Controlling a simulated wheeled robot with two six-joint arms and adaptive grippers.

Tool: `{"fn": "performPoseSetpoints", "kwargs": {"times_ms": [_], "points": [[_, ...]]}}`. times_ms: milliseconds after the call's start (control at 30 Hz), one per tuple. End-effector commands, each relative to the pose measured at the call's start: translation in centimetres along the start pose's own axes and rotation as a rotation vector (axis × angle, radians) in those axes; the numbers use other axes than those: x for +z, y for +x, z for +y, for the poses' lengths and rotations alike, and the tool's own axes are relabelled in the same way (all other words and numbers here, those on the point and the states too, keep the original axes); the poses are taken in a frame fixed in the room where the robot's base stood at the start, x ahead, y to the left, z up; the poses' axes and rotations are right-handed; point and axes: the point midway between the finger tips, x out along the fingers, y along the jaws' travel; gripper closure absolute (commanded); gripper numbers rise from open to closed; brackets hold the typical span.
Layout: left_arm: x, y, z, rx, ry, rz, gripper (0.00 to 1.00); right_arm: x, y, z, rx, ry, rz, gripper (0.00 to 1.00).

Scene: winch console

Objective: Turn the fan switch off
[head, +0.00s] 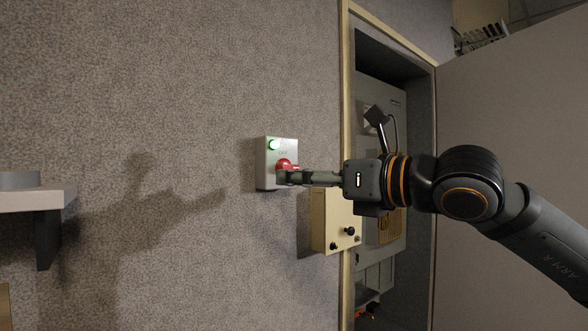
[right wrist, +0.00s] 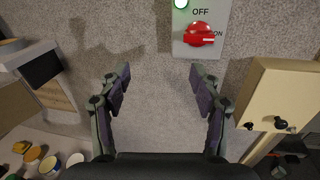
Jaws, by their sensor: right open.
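A light grey switch box (head: 266,178) is on the speckled wall, with a lit green lamp (head: 273,145) and a red rotary knob (head: 285,164). In the right wrist view the red knob (right wrist: 199,35) sits below the word OFF, with ON at its right. Its white mark points right, toward ON. My right gripper (head: 283,178) reaches in from the right and its fingers partly cover the knob in the head view. In the right wrist view my right gripper (right wrist: 160,72) is open and empty, with the knob ahead, beyond the right fingertip. My left gripper is not in view.
A cream box (head: 332,222) with black knobs is close beside the switch box. A framed recess (head: 383,100) lies to the right. A pale shelf (head: 40,198) juts in at the left. The wall between shelf and switch is clear.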

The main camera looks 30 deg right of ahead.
Motion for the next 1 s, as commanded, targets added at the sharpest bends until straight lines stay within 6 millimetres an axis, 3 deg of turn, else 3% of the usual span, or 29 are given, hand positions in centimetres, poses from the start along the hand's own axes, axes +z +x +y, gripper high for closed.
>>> {"fn": "performPoseSetpoints", "kwargs": {"times_ms": [33,133,333,467,733,1000], "points": [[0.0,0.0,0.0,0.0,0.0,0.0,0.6,1.1,-1.4,-1.4,-0.083,-0.036,-0.01,0.36],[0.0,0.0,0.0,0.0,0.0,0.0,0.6,2.1,-2.9,-2.9,-0.174,-0.063,-0.017,0.36],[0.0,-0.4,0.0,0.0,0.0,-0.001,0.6,2.4,-2.9,-3.4,-0.195,-0.068,-0.014,0.36],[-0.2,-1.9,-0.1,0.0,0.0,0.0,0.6,2.8,-0.9,-3.7,-0.192,-0.068,-0.01,0.36],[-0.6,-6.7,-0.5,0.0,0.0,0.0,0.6,3.1,4.8,-4.7,-0.189,-0.067,-0.008,0.36],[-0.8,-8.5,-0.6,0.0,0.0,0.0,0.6,2.6,7.0,-5.1,-0.189,-0.068,-0.014,0.36]]}}
